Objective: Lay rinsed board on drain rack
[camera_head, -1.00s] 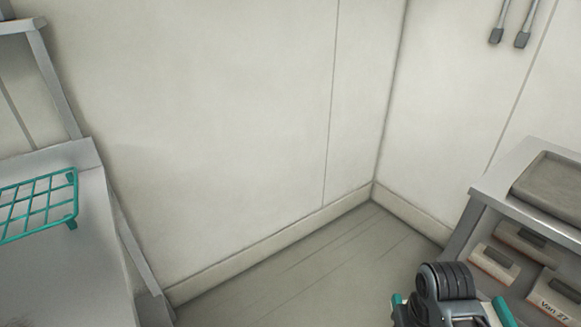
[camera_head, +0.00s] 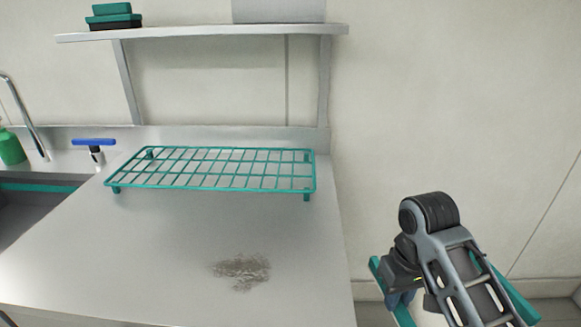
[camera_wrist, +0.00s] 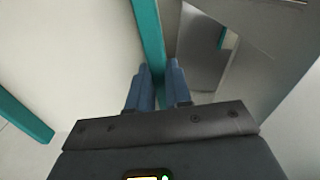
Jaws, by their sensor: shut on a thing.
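The drain rack (camera_head: 212,170) is a teal wire grid on short legs. It stands empty at the back of the steel counter in the head view. My gripper (camera_head: 401,299) is off the counter's right edge, to the right of the rack and apart from it. Its blue fingers (camera_wrist: 158,88) are shut on a teal strip (camera_wrist: 148,40), which looks like the board seen nearly edge-on. Teal lengths also show beside my arm in the head view (camera_head: 516,296). My arm hides much there, so the board's full outline is unclear.
The counter (camera_head: 180,265) is bare in front of the rack except for a brown smear (camera_head: 242,270). A sink (camera_head: 35,205), faucet (camera_head: 28,120), blue-handled tool (camera_head: 94,146) and green bottle (camera_head: 10,148) are left. A shelf (camera_head: 200,33) overhangs the rack.

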